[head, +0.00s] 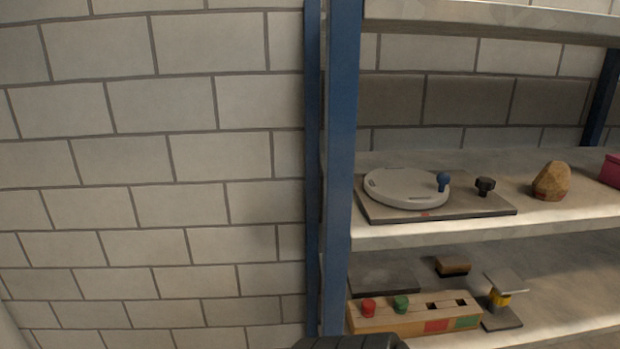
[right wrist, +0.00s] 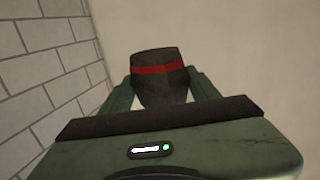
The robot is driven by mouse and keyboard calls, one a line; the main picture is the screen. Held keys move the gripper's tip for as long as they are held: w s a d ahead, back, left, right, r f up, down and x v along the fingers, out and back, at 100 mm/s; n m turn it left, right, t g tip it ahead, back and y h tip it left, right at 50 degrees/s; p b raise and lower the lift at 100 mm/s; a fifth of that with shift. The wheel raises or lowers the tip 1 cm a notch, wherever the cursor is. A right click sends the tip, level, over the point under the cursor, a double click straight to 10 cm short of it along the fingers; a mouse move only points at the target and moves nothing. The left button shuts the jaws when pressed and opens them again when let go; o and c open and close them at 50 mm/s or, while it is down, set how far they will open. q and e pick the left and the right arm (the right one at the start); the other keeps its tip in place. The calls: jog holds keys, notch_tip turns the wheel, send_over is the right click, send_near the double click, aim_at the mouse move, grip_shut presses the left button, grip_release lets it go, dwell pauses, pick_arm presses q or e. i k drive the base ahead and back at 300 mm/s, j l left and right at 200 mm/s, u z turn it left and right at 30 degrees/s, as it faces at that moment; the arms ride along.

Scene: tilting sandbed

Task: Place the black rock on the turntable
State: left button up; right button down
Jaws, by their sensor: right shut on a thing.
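The black rock (right wrist: 158,80) has a red band around it and shows in the right wrist view. My right gripper (right wrist: 158,88) is shut on it, with one green finger on each side; the rock's lower end is partly hidden by the gripper body. The turntable (head: 395,186) is a pale grey round disc with a blue knob (head: 443,180), on a grey base plate on the middle shelf in the head view. Its top looks bare apart from the knob. Neither the rock nor my right gripper can be made out in the head view. My left gripper is not in view.
A black knob (head: 485,185) sits on the base plate right of the disc. A brown rock (head: 551,181) stands further right. A blue shelf post (head: 342,150) rises just left of the turntable. The lower shelf holds a wooden block (head: 410,316) with red and green pegs.

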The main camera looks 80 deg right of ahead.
aim_at(409, 181)
jog(key=i+j, duration=0.15)
jog(key=i, duration=0.55)
jog(key=i+z, duration=0.15)
jog(key=z, duration=0.25)
jog(key=i+z, duration=0.2)
jog(key=z, duration=0.25)
jog(key=i+z, duration=0.15)
jog(key=z, duration=0.25)
jog(key=i+j+z, duration=0.1)
jog(key=z, duration=0.35)
